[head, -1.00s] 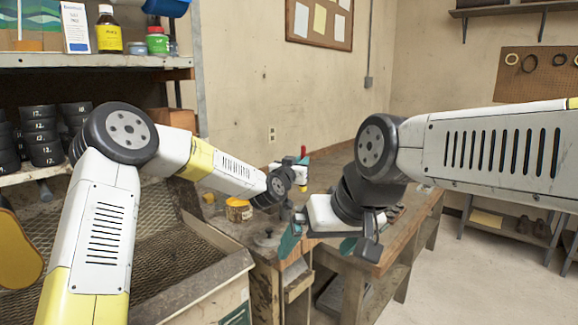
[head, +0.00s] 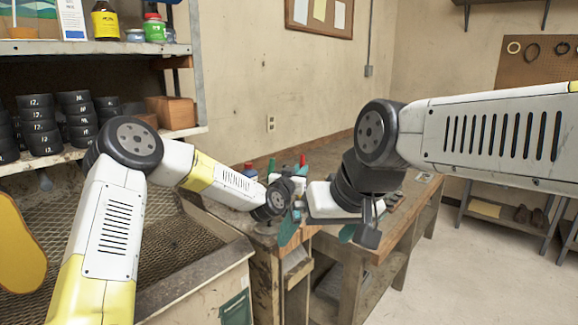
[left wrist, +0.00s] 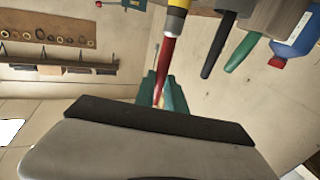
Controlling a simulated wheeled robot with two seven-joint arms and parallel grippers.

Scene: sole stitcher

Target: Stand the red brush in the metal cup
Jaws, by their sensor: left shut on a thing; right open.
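My left gripper (left wrist: 162,92) is shut on the red brush (left wrist: 167,66), its green fingers around the red handle. The left wrist picture is upside down, so the handle points up and the grey-and-yellow end points down. In the head view the red tip (head: 302,160) shows above my left gripper (head: 299,183), over the workbench. Beside the brush in the wrist view, a black handle (left wrist: 218,46) and a green handle (left wrist: 241,52) stand apart from it. I cannot make out the metal cup for sure. My right gripper (head: 320,232) is open and empty, in front of the bench.
A blue bottle (left wrist: 296,38) with a red cap stands near the handles. The workbench (head: 340,150) runs along the back wall. A mesh-floored bin (head: 165,250) lies at front left, under shelves. Open floor (head: 440,270) is at the right.

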